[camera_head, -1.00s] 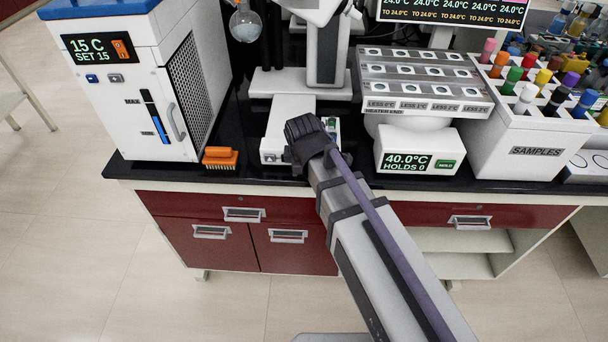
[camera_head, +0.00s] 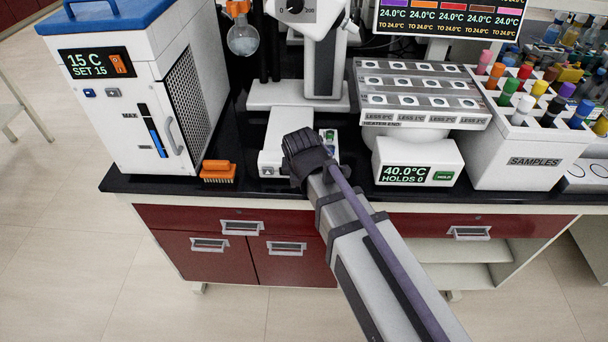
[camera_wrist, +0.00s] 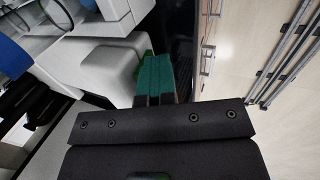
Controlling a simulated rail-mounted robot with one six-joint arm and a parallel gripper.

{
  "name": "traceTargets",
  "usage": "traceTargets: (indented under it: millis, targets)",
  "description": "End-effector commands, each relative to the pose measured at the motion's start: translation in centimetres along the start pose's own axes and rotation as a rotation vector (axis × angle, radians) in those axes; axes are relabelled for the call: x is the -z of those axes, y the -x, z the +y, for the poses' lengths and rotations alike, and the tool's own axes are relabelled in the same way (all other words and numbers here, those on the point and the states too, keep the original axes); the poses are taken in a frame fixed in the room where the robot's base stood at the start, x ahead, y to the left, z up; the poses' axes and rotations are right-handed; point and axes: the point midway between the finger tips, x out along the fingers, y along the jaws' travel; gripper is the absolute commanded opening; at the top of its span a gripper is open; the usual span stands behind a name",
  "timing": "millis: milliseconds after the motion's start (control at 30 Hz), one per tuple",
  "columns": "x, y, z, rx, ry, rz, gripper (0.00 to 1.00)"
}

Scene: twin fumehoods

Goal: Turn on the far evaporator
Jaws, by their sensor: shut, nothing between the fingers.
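One evaporator shows in the head view, with a round flask (camera_head: 243,38), an upright white column (camera_head: 325,70) and a low white base (camera_head: 285,128). I cannot tell if it is the far one. A small panel with a green and a blue part (camera_head: 328,137) sits at the base's right front. My gripper (camera_head: 304,155) is over the base's front right and hides part of it. Its fingertips are hidden in the head view. In the wrist view my gripper's green fingers (camera_wrist: 154,80) are together and empty, close to a white housing (camera_wrist: 95,70). Contact cannot be told.
A white chiller (camera_head: 130,90) reading 15 C and an orange brush (camera_head: 217,171) stand left. Right are a 40.0°C heater unit (camera_head: 415,158) and a samples rack (camera_head: 515,140) with coloured caps. The black bench edge (camera_head: 160,184) runs along the front, above red drawers (camera_head: 185,217).

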Motion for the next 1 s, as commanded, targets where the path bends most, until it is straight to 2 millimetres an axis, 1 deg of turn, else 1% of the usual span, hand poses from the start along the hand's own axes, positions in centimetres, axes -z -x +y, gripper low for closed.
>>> traceTargets:
  millis: [33, 100, 467, 567, 667, 767, 800, 833, 867, 900, 1000]
  targets:
    - [0.0, 0.5, 0.3, -0.001, 0.0, 0.0, 0.0]
    - [0.0, 0.8, 0.4, -0.001, 0.0, 0.0, 0.0]
    - [0.0, 0.8, 0.3, -0.001, 0.0, 0.0, 0.0]
    - [-0.1, 1.0, 0.0, -0.001, 0.0, 0.0, 0.0]
    - [-0.2, 1.6, -0.9, -0.001, -0.001, -0.001, 0.0]
    - [-0.3, 2.5, -2.4, -0.001, -0.003, -0.001, 0.0]
    - [-0.4, 2.9, -3.2, -0.001, -0.004, -0.002, 0.0]
    - [-0.5, 3.6, -3.4, -0.001, -0.005, -0.002, 0.0]
    - [-0.4, 5.1, -2.8, -0.001, -0.005, -0.003, 0.0]
    - [-0.4, 6.3, -2.6, -0.001, -0.005, -0.003, 0.0]
    - [-0.4, 8.8, -2.4, -0.001, -0.005, -0.003, 0.0]
